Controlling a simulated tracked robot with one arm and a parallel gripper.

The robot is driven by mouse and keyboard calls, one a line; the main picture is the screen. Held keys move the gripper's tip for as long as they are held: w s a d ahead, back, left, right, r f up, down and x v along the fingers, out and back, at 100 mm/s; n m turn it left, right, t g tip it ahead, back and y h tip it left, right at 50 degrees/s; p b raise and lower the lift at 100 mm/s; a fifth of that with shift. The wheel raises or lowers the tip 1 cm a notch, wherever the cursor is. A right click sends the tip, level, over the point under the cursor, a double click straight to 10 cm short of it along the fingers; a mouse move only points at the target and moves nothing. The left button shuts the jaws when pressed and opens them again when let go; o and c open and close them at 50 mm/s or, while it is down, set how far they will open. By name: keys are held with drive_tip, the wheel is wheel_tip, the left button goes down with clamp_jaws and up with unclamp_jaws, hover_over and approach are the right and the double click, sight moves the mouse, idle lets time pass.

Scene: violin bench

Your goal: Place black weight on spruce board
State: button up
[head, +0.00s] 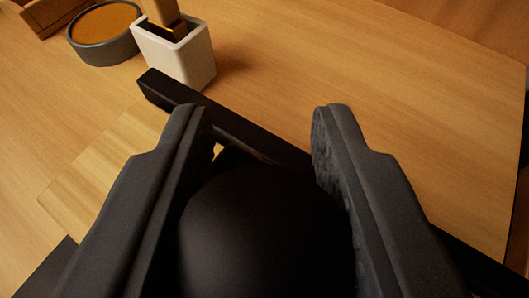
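A dark rounded thing, which looks like the black weight (265,230), fills the space between the two fingers of my gripper (262,115) in the head view. Both fingers lie along its sides and appear to press on it. Its underside is hidden, so I cannot tell whether it touches anything below. The pale spruce board (100,150) lies to the left, partly hidden behind the left finger. My fingertips point across a long black bar (240,130) beside the board.
A white square holder (180,55) with a wooden-handled tool (163,14) stands at upper left. Beside it is a round grey dish (104,50) with orange-brown contents. The bench top (400,90) is clear at upper right; its edge runs down the right side.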

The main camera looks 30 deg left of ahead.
drive_tip(key=o, duration=0.4)
drive_tip(key=shift+r, duration=0.15)
drive_tip(key=v, duration=1.2)
drive_tip(key=w+d+r+m+t+h, duration=0.15)
drive_tip(key=d+r, duration=0.25)
drive_tip(key=r, duration=0.4)
drive_tip(key=d+r+m+t+h, duration=0.1)
drive_tip(key=d+r+h, duration=0.25)
drive_tip(key=r, duration=0.55)
drive_tip(key=w+d+r+m+t+h, duration=0.1)
drive_tip(key=d+r, duration=0.4)
drive_tip(key=r, duration=0.3)
drive_tip(key=s+d+r+m, duration=0.1)
drive_tip(key=s+r, duration=0.4)
drive_tip(key=r, duration=0.2)
drive_tip(key=s+r+m, duration=0.1)
drive_tip(key=s+r, duration=0.5)
drive_tip(key=r, duration=0.2)
drive_tip(key=s+d+r+m+h, duration=0.1)
drive_tip(key=s+r, duration=0.4)
drive_tip(key=r, duration=0.2)
drive_tip(key=shift+s+d+r+t, duration=0.15)
drive_tip(key=shift+d+r+t, duration=0.1)
drive_tip(key=shift+d+r, duration=0.1)
